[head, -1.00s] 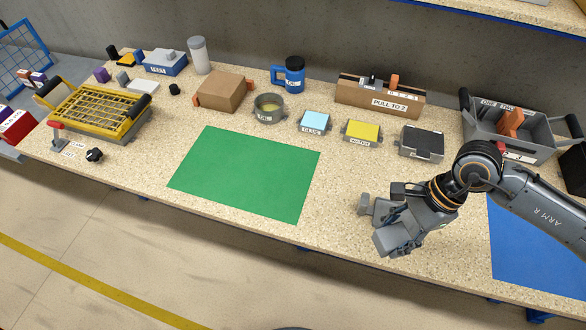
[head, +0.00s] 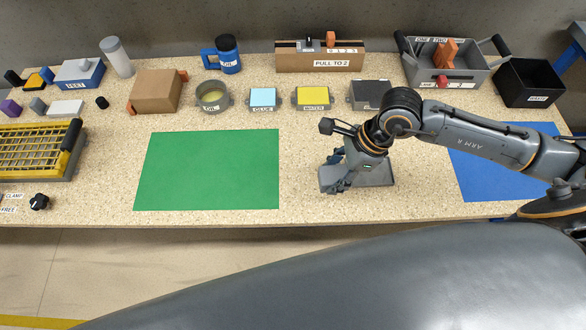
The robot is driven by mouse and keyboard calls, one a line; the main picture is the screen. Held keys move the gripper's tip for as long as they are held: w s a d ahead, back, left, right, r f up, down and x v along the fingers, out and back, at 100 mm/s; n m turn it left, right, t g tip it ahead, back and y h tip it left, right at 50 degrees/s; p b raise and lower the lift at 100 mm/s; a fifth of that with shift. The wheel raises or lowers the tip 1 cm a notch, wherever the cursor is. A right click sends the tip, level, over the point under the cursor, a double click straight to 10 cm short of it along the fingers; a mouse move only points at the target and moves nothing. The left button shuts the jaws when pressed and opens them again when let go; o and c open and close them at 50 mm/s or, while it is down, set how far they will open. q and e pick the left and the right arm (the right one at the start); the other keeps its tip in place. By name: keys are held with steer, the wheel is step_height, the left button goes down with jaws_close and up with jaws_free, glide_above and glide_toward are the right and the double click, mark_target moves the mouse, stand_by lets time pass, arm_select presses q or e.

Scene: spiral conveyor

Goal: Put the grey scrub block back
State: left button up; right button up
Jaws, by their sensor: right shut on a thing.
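My right gripper (head: 340,168) hangs low over the worktop, right of the green mat (head: 206,170). It is shut on a grey thing, which I take to be the grey scrub block. The fingers and wrist hide most of it, so its shape is hard to tell. A grey flat tray-like piece (head: 380,174) shows just right of the gripper, partly behind it. I cannot tell whether they touch. My left gripper is not in view.
Behind the gripper stand a dark-topped tray (head: 369,95), a yellow WATER pad (head: 312,96), a blue GLUE pad (head: 263,97) and a round pot (head: 213,97). A grey two-handled crate (head: 450,75) stands back right. The green mat and the visible blue mat (head: 480,178) are clear.

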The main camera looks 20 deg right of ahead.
steer(key=w+a+f+p, duration=0.2)
steer(key=w+a, duration=0.2)
steer(key=w, duration=0.2)
glide_toward(288, 176)
steer(key=shift+s+a, duration=0.5)
steer(key=shift+a, duration=0.3)
steer(key=shift+w+a+f+p, duration=0.1)
steer(key=shift+w+f+p, duration=0.25)
steer(key=shift+f, duration=0.2)
steer(key=f, duration=0.1)
steer(key=f+p, duration=0.1)
steer(key=w+f, duration=0.1)
steer(key=shift+a+f, duration=0.25)
steer(key=shift+a, duration=0.05)
steer(key=shift+s+f, duration=0.1)
steer(key=shift+f, duration=0.05)
steer(key=shift+f, duration=0.1)
steer(key=shift+f, duration=0.2)
steer(key=o, duration=1.2)
steer(key=shift+r, duration=0.1)
